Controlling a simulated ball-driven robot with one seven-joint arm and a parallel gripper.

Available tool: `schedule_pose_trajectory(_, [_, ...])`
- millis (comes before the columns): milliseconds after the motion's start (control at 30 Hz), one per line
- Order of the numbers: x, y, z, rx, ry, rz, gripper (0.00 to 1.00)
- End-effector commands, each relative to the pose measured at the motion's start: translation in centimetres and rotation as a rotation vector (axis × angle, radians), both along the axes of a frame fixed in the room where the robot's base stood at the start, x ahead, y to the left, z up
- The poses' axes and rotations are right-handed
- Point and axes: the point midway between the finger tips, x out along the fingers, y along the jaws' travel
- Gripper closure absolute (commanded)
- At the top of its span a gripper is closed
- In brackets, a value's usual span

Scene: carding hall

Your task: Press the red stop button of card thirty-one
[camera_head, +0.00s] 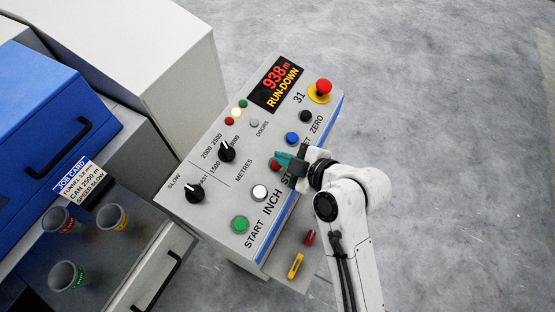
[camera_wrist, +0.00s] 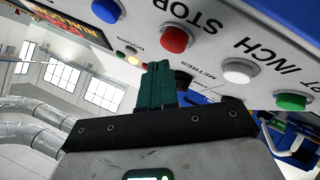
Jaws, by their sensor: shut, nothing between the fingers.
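The control panel (camera_head: 222,188) is marked 31, and its display (camera_head: 276,84) reads 938 m RUN-DOWN. The red stop button (camera_head: 274,166) is partly hidden by my gripper (camera_head: 279,158) in the head view. In the wrist view the red button (camera_wrist: 174,39) shows clearly beside the word STOP. My gripper's green fingertips (camera_wrist: 159,66) are together and empty, just below the button in that picture. They do not cover it there; I cannot tell how far they stand off the panel face.
A white button (camera_head: 260,192), green button (camera_head: 240,224), blue button (camera_head: 292,138) and black button (camera_head: 306,116) flank it. A red mushroom button (camera_head: 323,87) sits on yellow at the top corner. Two dial knobs (camera_head: 227,151) lie left. Bare floor (camera_head: 450,130) is clear on the right.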

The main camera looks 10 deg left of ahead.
Motion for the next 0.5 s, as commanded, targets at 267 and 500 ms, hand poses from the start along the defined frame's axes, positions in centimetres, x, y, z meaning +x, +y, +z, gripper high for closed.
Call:
schedule_pose_trajectory(267, [-0.2, -0.6, 2.5, 0.000, 0.000, 0.000, 1.00])
schedule_pose_trajectory(500, [-0.4, -1.0, 4.5, 0.000, 0.000, 0.000, 1.00])
